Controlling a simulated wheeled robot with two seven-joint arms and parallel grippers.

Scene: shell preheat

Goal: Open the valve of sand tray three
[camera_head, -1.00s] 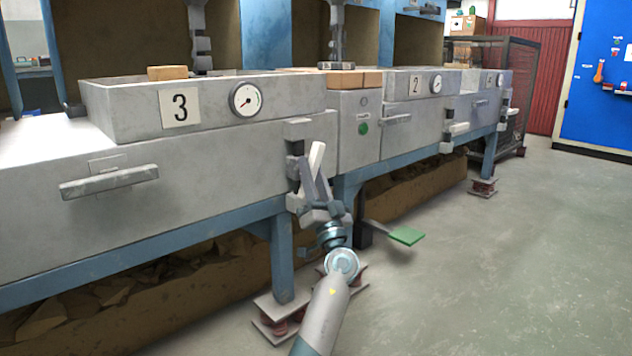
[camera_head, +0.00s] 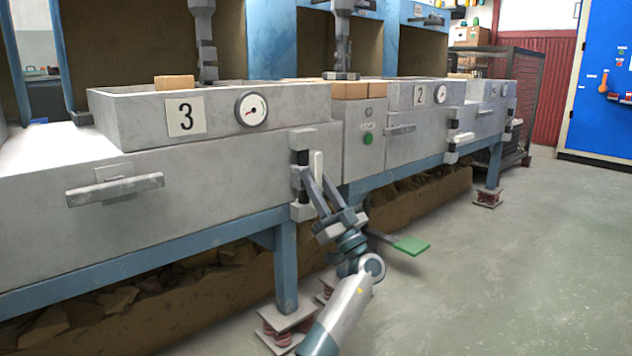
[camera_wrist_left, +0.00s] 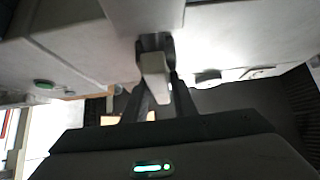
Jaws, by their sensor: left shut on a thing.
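Sand tray three (camera_head: 225,135) is the grey metal box at the left, with a "3" plate (camera_head: 186,116) and a round dial (camera_head: 251,108). Its valve sits at the right front corner, with a pale lever (camera_head: 318,167) standing nearly upright beside a grey block (camera_head: 302,139). My left gripper (camera_head: 314,188) is shut on this valve lever, reaching up from below. In the left wrist view, the pale lever (camera_wrist_left: 155,66) lies between the dark fingers of the left gripper (camera_wrist_left: 158,92). The fingers partly hide the lever's lower end. My right gripper is not in view.
Tray two (camera_head: 428,96) stands to the right, past a panel with a green button (camera_head: 368,138). A green pedal (camera_head: 411,245) sticks out low, close to my left arm. A blue table leg (camera_head: 285,268) stands left of the arm. The floor at right is clear.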

